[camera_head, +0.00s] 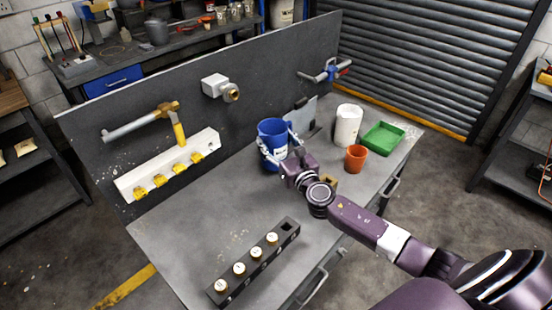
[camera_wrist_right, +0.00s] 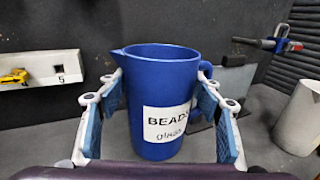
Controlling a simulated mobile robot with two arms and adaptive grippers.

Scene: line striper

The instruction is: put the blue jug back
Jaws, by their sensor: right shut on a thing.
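The blue jug (camera_head: 271,132) is upright near the back panel of the grey workbench (camera_head: 215,215). In the right wrist view the jug (camera_wrist_right: 165,75) has a white label reading "BEADS" and its spout points left. My right gripper (camera_head: 279,143) has a finger on each side of the jug and is shut on it. I cannot tell whether the jug's base touches the bench. My left gripper is not in view.
A white cylinder (camera_head: 347,125), an orange cup (camera_head: 355,158) and a green tray (camera_head: 384,138) stand right of the jug. A dark rack (camera_head: 253,262) with several white-topped pieces lies in front. A white strip (camera_head: 165,168) with yellow pieces is on the panel.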

